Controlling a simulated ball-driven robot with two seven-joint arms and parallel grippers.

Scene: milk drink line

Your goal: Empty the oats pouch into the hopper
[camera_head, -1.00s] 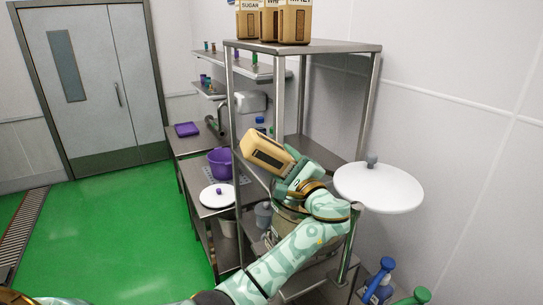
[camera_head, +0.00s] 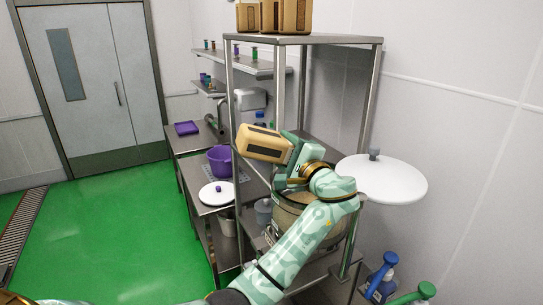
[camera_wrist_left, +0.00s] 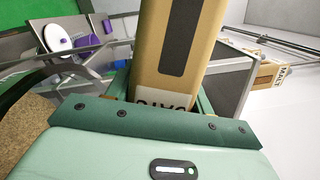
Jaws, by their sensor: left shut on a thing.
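The oats pouch (camera_head: 262,143), tan with a dark panel, is held in my left gripper (camera_head: 293,152) above the hopper (camera_head: 288,213). It lies close to level, its far end pointing left in the head view. In the left wrist view the pouch (camera_wrist_left: 178,45) stands between the fingers, with part of its lettering showing upside down. The metal hopper is partly hidden behind my left arm. In the left wrist view tan grainy material (camera_wrist_left: 28,130) shows inside a round dark rim at the left. No stream from the pouch is visible. My right gripper is not in view.
A white round lid (camera_head: 382,182) stands out to the right of the hopper. A steel rack (camera_head: 335,41) with other pouches (camera_head: 286,15) rises behind. Benches at left hold a purple pot (camera_head: 220,160) and a white lid (camera_head: 217,194). Blue and green bottles stand lower right.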

